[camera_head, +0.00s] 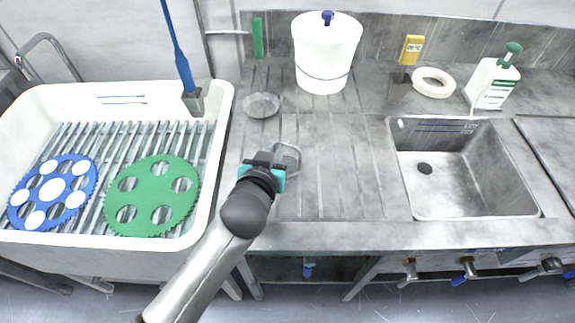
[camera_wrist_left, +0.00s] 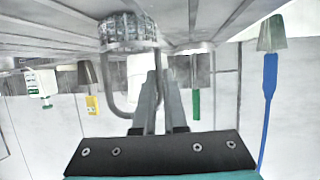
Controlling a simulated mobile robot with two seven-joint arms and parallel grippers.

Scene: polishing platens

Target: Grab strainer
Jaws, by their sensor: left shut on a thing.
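The strainer (camera_head: 288,153) is a small grey mesh basket on the ribbed steel drainboard, just beyond my left gripper (camera_head: 262,165). In the left wrist view, which is upside down, the strainer (camera_wrist_left: 130,32) shows with its wire handle looping to the fingers. My left gripper (camera_wrist_left: 161,95) is shut on the handle. The basket looks at or very near the drainboard surface; I cannot tell whether it touches. My right gripper is in neither view.
A shallow grey dish (camera_head: 262,105) and white bucket (camera_head: 325,55) stand behind the strainer. The sink (camera_head: 455,185) is to the right. A white tub (camera_head: 100,255) with a blue disc (camera_head: 53,188) and green disc (camera_head: 150,196) is left.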

